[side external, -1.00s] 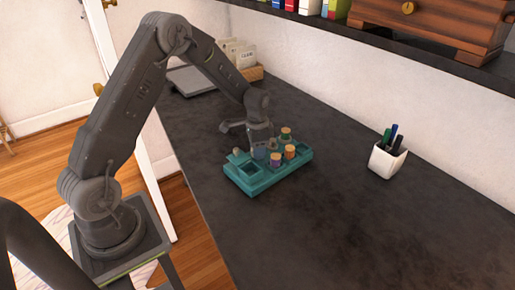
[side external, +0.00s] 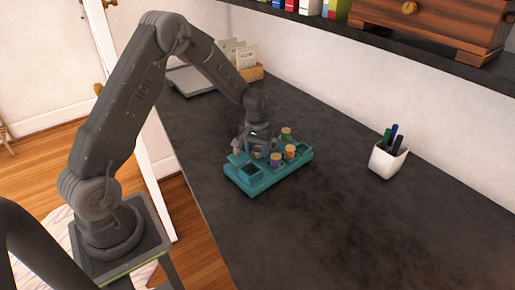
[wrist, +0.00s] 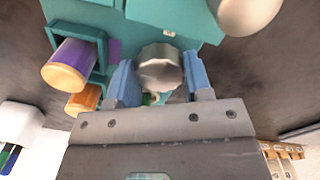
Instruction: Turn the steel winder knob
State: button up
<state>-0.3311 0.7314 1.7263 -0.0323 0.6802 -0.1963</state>
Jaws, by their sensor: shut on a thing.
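The steel winder knob (wrist: 159,68) is a faceted, silvery knob beside the teal tray (wrist: 175,17) in the wrist view. My gripper (wrist: 160,75) has its two blue fingers shut on the knob, one on each side. In the side external view my gripper (side external: 258,143) points down at the back of the teal tray (side external: 262,181). There the knob is hidden behind my gripper and the tray's contents. How far the knob has turned cannot be told.
Spools with purple (side external: 276,159) and orange (side external: 290,152) bands stand in the tray close to my gripper. A pale rounded thing (wrist: 248,15) is at the wrist view's upper right. A white pen cup (side external: 387,160) stands right. The dark counter between is clear.

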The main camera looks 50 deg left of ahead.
aim_at(256, 148)
jog(key=n, duration=0.3)
jog(key=shift+n, duration=2.3)
jog(key=shift+r, duration=0.1)
jog(key=o, duration=0.7)
jog(key=shift+c, duration=0.2)
notch_tip(256, 148, up, 14)
jog(key=shift+s, duration=0.15)
